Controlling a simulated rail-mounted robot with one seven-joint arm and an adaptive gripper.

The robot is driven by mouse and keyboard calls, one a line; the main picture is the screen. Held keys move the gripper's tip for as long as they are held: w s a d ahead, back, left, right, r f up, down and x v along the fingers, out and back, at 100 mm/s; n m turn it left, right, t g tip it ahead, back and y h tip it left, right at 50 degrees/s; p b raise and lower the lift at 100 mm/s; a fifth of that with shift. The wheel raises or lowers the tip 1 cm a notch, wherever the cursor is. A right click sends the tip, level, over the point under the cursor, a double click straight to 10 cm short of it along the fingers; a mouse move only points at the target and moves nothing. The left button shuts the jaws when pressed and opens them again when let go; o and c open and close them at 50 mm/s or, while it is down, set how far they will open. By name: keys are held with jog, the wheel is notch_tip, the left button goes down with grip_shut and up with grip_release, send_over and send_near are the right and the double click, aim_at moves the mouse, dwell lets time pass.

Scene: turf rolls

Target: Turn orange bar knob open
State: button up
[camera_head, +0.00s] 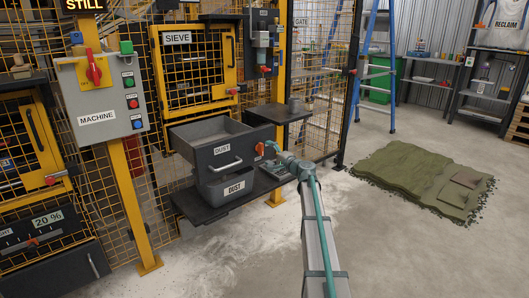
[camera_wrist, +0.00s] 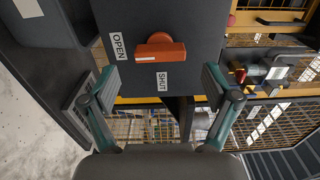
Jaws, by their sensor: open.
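The orange bar knob (camera_wrist: 160,50) is on a dark panel in the wrist view. Its bar lies crosswise in that picture, with a pale mark low on its left half. The OPEN label (camera_wrist: 118,46) is left of the bar and the SHUT label (camera_wrist: 162,81) is below it. In the head view the orange knob (camera_head: 260,148) is on the right side of the DUST box (camera_head: 221,151). My gripper (camera_wrist: 160,88) is open, its fingers apart on either side of the SHUT label, with nothing between them. It appears beside the knob in the head view (camera_head: 272,163).
A dark shelf (camera_head: 203,209) carries a lower DUST bin (camera_head: 226,186). A small side shelf (camera_head: 271,114) holds a grey cup (camera_head: 295,105). Yellow mesh fencing stands behind. Turf (camera_head: 415,178) lies on the floor at right, with open floor around it.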

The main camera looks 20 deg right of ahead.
jog(key=v, duration=0.8)
